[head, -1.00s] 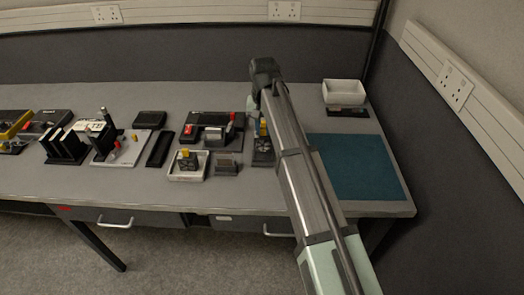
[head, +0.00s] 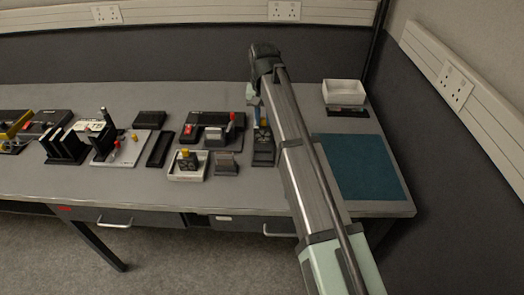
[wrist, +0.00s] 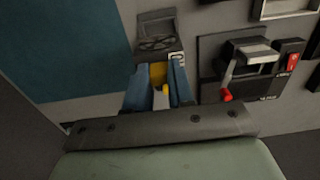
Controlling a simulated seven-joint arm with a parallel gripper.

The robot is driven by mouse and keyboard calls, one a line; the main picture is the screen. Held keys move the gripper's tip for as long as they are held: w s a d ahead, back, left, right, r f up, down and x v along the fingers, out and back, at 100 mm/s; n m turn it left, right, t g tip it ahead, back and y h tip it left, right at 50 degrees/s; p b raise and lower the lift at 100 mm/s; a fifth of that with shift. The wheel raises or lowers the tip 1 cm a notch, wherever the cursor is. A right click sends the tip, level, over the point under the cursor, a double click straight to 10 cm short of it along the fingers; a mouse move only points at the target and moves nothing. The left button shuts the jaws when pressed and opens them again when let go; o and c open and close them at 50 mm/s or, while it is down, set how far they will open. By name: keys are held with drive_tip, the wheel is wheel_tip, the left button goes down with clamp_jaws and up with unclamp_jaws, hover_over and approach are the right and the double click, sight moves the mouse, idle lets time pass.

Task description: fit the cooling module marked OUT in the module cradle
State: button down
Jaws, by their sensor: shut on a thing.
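My gripper (wrist: 161,84) is shut on a yellow-topped grip (wrist: 158,74), with its blue fingers on either side. In the head view the held module (head: 262,134) is small and partly covered by my arm; I cannot read a marking on it. A dark base (head: 263,158) stands directly below. In the wrist view a dark block with a fan emblem (wrist: 158,43) shows just beyond the fingers; I cannot tell whether it is module or cradle.
A dark unit with a red-handled lever (head: 231,119) stands left of my gripper; the lever (wrist: 227,95) also shows in the wrist view. A small grey-topped block (head: 226,163) is near the tray. The teal mat (head: 357,167) is clear. A white bin (head: 343,94) stands behind it.

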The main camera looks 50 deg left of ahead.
drive_tip(key=s+a, duration=0.3)
drive_tip(key=a, duration=0.7)
drive_tip(key=s+a, duration=0.3)
drive_tip(key=a, duration=0.6)
drive_tip(key=shift+a+f, duration=0.2)
drive_tip(key=shift+f, duration=2)
drive_tip(key=shift+f, duration=0.15)
drive_tip(key=shift+f, duration=0.35)
drive_tip(key=shift+f, duration=0.9)
drive_tip(key=shift+f, duration=0.65)
